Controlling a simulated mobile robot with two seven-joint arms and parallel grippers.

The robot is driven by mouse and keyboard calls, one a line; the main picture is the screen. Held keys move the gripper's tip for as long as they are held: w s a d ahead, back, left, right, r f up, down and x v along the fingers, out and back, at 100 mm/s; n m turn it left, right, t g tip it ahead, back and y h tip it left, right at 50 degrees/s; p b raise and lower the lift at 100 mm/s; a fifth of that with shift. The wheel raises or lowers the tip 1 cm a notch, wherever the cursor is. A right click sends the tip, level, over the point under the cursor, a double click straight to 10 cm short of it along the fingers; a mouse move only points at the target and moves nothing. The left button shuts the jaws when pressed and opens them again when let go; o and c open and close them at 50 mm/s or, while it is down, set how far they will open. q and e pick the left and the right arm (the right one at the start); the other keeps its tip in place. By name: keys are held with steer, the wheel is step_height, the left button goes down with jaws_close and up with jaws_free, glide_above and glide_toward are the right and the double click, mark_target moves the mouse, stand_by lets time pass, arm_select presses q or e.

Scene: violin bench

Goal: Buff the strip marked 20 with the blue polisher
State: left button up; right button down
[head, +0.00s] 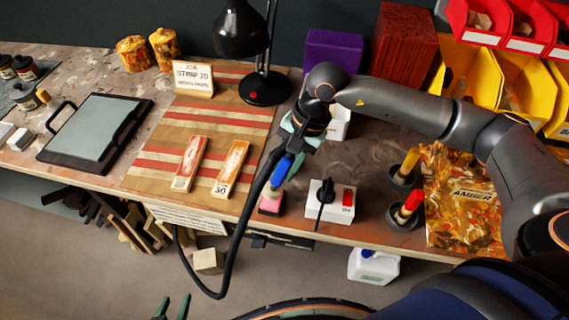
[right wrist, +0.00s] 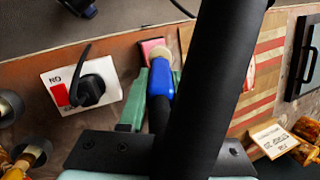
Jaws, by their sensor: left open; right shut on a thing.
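The blue polisher (head: 281,170) is in my right gripper (head: 291,157), which is shut on it. It also shows in the right wrist view (right wrist: 161,83), with its pale head at or just above a pink block (head: 271,201); contact is unclear. Two wooden strips with orange-brown faces lie on the striped mat (head: 150,175): a left strip (head: 190,163), its number too small to read, and a right strip (head: 231,168) marked 30. A card (head: 193,78) reads "STRIP 20". My left gripper (head: 172,308) is open and empty at the bottom edge, below the bench.
A black cable (head: 238,230) loops from the polisher over the bench edge. A white switch box (head: 330,201) with a red switch and black plug stands right of the pink block. A black-framed tray (head: 95,130) lies left. A black lamp (head: 264,88) stands behind the mat.

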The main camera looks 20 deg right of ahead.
mark_target(284, 157)
steer(key=shift+f+b, duration=0.6)
steer(key=shift+b, duration=0.1)
stand_by(0.5)
steer(key=shift+f+b, duration=0.15)
steer(key=shift+b, duration=0.25)
stand_by(1.7)
steer(key=shift+r+p, duration=1.6)
steer(key=shift+r, duration=2.05)
steer(key=s+d+r+n+g+h+p, duration=0.1)
steer(key=s+d+r+n+g, duration=0.2)
steer(key=n, duration=0.6)
steer(key=shift+s+d+r+p, duration=0.35)
steer(key=shift+s+d+r, duration=0.1)
steer(key=shift+s+d, duration=0.25)
steer(key=shift+w, duration=0.2)
